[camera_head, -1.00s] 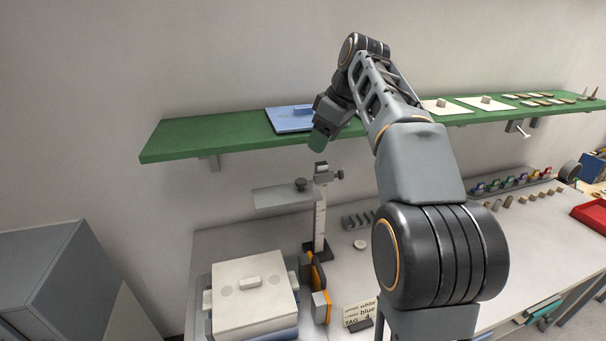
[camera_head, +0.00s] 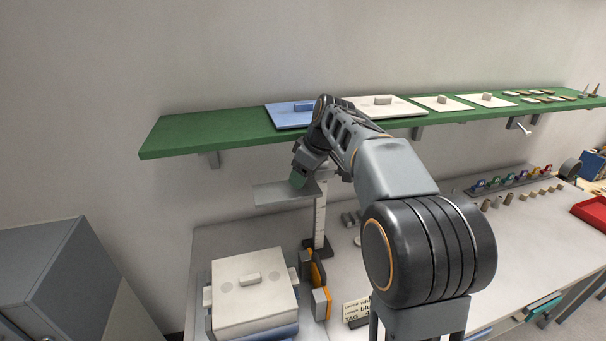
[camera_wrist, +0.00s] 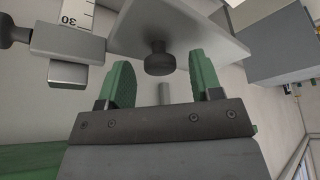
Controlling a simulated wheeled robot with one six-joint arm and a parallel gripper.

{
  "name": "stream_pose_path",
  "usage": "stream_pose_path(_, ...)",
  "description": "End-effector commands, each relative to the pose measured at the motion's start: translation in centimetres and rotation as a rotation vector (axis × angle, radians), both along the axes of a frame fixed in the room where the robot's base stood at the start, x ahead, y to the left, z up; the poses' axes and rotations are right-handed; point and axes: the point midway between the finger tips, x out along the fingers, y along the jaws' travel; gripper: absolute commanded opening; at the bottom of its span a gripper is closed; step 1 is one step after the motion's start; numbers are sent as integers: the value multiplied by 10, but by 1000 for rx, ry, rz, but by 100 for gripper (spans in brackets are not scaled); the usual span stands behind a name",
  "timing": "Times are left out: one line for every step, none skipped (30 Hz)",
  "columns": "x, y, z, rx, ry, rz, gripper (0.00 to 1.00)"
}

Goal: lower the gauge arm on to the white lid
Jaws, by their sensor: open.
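The white lid (camera_head: 262,296) lies on the box at the lower left of the bench, with a small block handle on top. The gauge arm (camera_head: 272,194) is a flat grey plate on an upright scale post (camera_head: 320,215), raised above the lid's level. It also shows in the wrist view (camera_wrist: 185,30), with a dark round knob (camera_wrist: 160,60). My gripper (camera_head: 299,182) is at the arm's knob in the head view and hides it. In the wrist view its green fingers (camera_wrist: 160,82) are open, one on each side of the knob; contact cannot be told.
A green shelf (camera_head: 200,135) with blue and white plates runs along the wall above. An orange and black clamp (camera_head: 319,290) and a tag card (camera_head: 356,310) are beside the box. A grey cabinet (camera_head: 45,270) stands at left.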

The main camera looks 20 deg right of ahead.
Motion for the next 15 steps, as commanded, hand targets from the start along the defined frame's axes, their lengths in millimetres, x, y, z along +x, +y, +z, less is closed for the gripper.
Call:
stream_pose_path(0,0,-1,1,1,0,59)
stream_pose_path(0,1,-2,0,1,0,59)
stream_pose_path(0,1,-2,0,1,0,59)
stream_pose_path(0,1,-2,0,1,0,59)
stream_pose_path(0,1,-2,0,1,0,59)
stream_pose_path(0,1,-2,0,1,0,59)
stream_pose_path(0,1,-2,0,1,0,59)
stream_pose_path(0,1,-2,0,1,0,59)
stream_pose_path(0,0,-2,0,1,0,59)
stream_pose_path(0,0,-2,0,1,0,56)
stream_pose_path(0,1,-2,0,1,0,53)
stream_pose_path(0,1,-2,0,1,0,50)
stream_pose_path(0,1,-2,0,1,0,47)
stream_pose_path(0,1,-2,0,1,0,44)
stream_pose_path(0,1,-2,0,1,0,40)
